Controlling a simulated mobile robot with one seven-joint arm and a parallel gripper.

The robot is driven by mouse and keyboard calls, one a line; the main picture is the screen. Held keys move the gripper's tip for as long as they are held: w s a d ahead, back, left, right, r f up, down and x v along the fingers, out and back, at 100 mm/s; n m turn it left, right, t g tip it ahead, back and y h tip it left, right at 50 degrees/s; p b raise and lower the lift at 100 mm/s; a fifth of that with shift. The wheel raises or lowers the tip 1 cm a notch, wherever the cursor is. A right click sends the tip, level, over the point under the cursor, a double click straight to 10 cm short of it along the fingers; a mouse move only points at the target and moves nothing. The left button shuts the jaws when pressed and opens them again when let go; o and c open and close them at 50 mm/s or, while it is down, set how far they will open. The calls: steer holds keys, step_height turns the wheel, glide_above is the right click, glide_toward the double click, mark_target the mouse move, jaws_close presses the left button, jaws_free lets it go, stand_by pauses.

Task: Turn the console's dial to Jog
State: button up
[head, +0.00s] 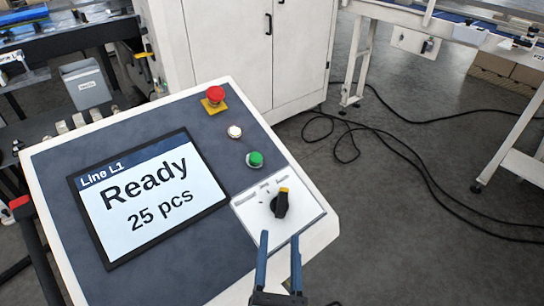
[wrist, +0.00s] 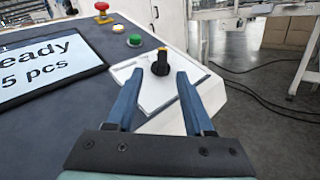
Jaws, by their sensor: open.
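The console (head: 140,105) has a dark sloped panel with a white rim. Its dial (head: 281,204) is a black knob with a yellow mark at its upper end, on a white plate (head: 308,212) at the panel's lower right. The plate's labels are too small to read. The dial also shows in the wrist view (wrist: 160,66), ahead between my fingertips. My gripper (head: 280,238) is open and empty, its two blue fingers pointing at the dial from the near side; it also shows in the wrist view (wrist: 161,72).
The console screen (head: 150,195) reads "Line L1 Ready 25 pcs". A green button (head: 255,159), a white button (head: 234,132) and a red emergency stop (head: 215,94) lie above the dial. A white cabinet (head: 255,50) stands behind. Black cables (head: 400,150) lie on the floor at right.

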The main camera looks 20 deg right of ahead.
mark_target(283, 192)
steer(key=shift+d+f+m, duration=0.1)
steer(key=shift+d+m, duration=0.05)
steer(key=shift+m, duration=0.15)
steer(key=shift+w+d, duration=0.1)
steer(key=shift+w, duration=0.2)
steer(key=p+x, duration=0.3)
steer(key=x, duration=0.9)
steer(key=shift+f, duration=0.2)
jaws_close()
